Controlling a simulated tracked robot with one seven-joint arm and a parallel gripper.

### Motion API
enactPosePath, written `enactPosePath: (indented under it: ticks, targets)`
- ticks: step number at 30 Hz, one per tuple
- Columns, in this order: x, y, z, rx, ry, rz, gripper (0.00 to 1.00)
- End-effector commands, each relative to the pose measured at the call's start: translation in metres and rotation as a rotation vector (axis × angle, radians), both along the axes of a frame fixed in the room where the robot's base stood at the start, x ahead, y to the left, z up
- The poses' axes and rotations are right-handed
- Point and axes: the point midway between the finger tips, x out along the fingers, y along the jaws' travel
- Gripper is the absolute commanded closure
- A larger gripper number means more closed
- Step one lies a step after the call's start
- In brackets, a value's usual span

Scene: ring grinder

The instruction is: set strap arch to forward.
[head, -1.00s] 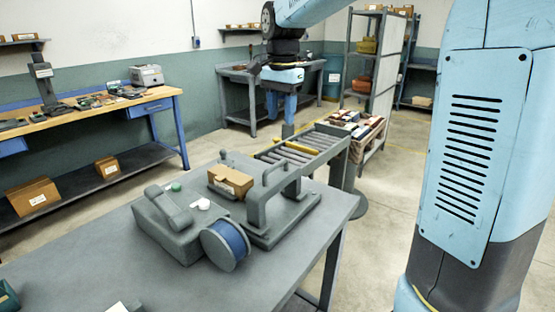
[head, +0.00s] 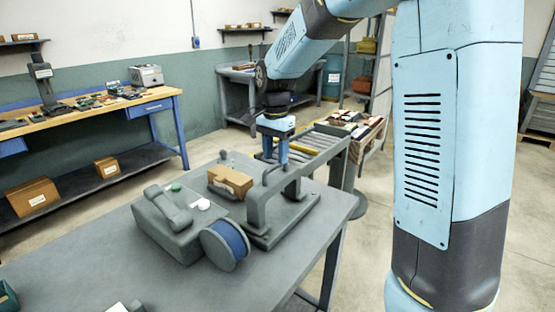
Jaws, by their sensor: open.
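The grey strap arch (head: 257,207) stands on a grey base on the near table, with a thin loop handle at its top. A brown box (head: 230,182) sits just left of it, partly behind it. My gripper (head: 278,158) points down at the top of the arch, by its right upright and the loop handle. It looks blue and narrow, and its fingertips are partly hidden by the arch. It is open; I cannot tell whether it touches the handle or is behind it.
A grey machine block (head: 170,225) with a green button and a white button stands left of the arch. A blue spool (head: 226,245) is in front. A roller conveyor (head: 318,143) runs behind. The near table's (head: 100,262) left part is mostly clear.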

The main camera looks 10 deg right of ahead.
Motion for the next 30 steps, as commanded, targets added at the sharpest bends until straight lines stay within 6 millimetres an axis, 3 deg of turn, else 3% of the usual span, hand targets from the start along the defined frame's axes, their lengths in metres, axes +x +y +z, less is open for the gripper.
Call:
enactPosePath:
  ticks: [6,17,30]
  targets:
    - [0.0,0.0,-0.019,0.0,0.001,0.0,0.57]
    - [0.0,0.0,-0.022,0.0,0.0,0.0,0.57]
    - [0.0,0.0,-0.022,0.0,0.0,0.0,1.0]
